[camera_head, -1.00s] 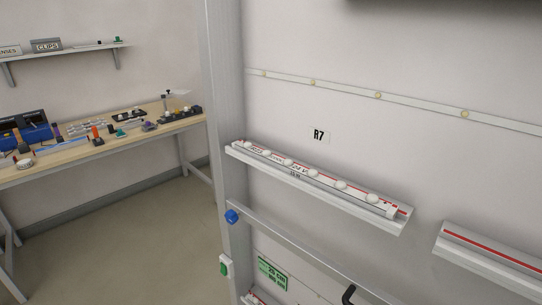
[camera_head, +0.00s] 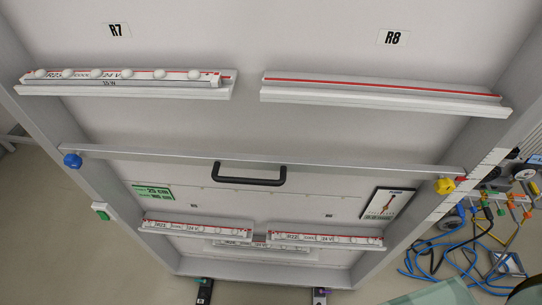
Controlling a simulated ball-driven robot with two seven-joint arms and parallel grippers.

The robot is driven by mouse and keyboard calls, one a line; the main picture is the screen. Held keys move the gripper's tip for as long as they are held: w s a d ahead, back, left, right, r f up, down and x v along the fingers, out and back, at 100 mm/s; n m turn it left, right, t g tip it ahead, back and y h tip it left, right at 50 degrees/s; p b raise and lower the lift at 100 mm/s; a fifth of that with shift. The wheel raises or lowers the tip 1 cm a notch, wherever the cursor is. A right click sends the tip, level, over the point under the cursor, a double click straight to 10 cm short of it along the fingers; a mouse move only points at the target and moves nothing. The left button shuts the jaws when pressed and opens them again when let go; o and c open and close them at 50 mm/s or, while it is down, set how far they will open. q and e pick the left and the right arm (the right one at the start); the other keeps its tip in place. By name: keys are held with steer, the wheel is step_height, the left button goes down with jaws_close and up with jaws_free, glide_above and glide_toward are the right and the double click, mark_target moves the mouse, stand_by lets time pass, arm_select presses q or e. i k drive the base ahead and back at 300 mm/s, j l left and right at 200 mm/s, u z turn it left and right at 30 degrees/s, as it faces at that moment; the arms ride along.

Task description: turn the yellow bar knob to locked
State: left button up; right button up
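The yellow bar knob (camera_head: 445,186) sits at the right end of the grey horizontal bar (camera_head: 330,163), on the right upright of the frame. A small red part (camera_head: 461,179) shows beside it. Its exact turn position is too small to read. A blue knob (camera_head: 72,160) sits at the bar's left end. Neither of my grippers shows in the head view.
A black handle (camera_head: 249,175) is fixed below the bar's middle. Light strips lie on rails marked R7 (camera_head: 120,80), while the R8 rail (camera_head: 385,92) is empty. Hoses and cables (camera_head: 460,240) crowd the floor at right. A dial gauge panel (camera_head: 388,203) hangs lower right.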

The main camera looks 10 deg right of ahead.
mark_target(443, 185)
steer(key=k+l+z, duration=0.1)
steer(key=z, duration=1.65)
